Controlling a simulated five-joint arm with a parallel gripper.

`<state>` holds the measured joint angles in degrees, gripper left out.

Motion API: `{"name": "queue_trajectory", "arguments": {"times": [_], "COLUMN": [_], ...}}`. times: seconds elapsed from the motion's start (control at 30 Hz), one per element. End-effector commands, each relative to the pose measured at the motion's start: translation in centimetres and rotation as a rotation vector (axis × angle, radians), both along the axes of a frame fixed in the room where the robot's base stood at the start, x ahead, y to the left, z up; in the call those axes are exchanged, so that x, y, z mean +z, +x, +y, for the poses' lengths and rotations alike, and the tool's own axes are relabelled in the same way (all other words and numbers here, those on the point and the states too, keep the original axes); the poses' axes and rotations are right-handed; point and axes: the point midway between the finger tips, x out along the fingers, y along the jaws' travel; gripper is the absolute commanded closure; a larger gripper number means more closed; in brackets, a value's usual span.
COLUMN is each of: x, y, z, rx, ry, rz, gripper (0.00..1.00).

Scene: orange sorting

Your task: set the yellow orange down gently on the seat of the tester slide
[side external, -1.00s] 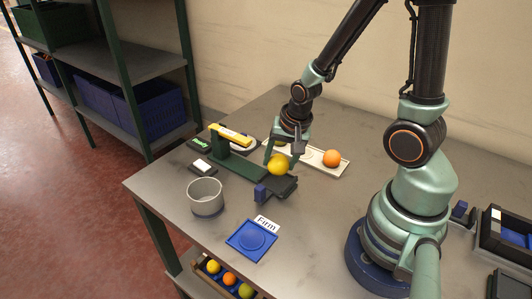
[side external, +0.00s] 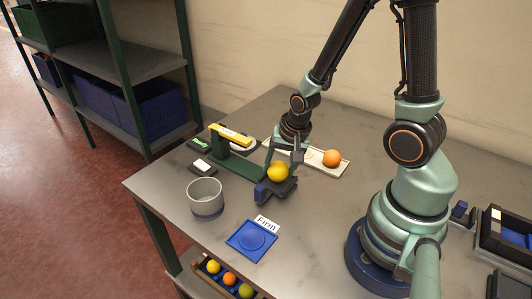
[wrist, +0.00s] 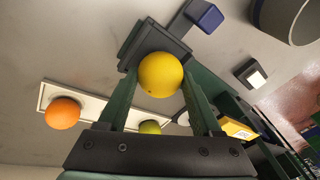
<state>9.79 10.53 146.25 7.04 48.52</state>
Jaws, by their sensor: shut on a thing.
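The yellow orange (side external: 278,171) is held between the two green fingers of my gripper (side external: 280,163). In the wrist view the orange (wrist: 160,74) sits between the fingertips, with my gripper (wrist: 160,88) shut on it. The dark seat of the tester slide (side external: 286,187) is directly under the orange; in the wrist view its dark plate (wrist: 133,44) shows behind the fruit. The orange is at or just above the seat; I cannot tell whether they touch. The slide's blue block (side external: 260,193) sticks out at the front left.
A white tray (side external: 343,171) with an orange fruit (side external: 331,158) lies behind right; a yellow-green fruit (wrist: 150,127) shows there too. The green tester stand (side external: 216,150) rises at left. A grey cup (side external: 205,197) and blue "Firm" pad (side external: 251,239) stand in front.

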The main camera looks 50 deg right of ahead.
Motion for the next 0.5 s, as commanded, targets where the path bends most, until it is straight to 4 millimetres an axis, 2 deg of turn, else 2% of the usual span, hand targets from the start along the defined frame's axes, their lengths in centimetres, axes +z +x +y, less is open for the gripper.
{"name": "queue_trajectory", "arguments": {"times": [0.5], "x": [-0.45], "y": [0.02], "z": [0.0], "rx": [0.0], "ry": [0.0], "rz": [0.0], "gripper": [0.92]}}
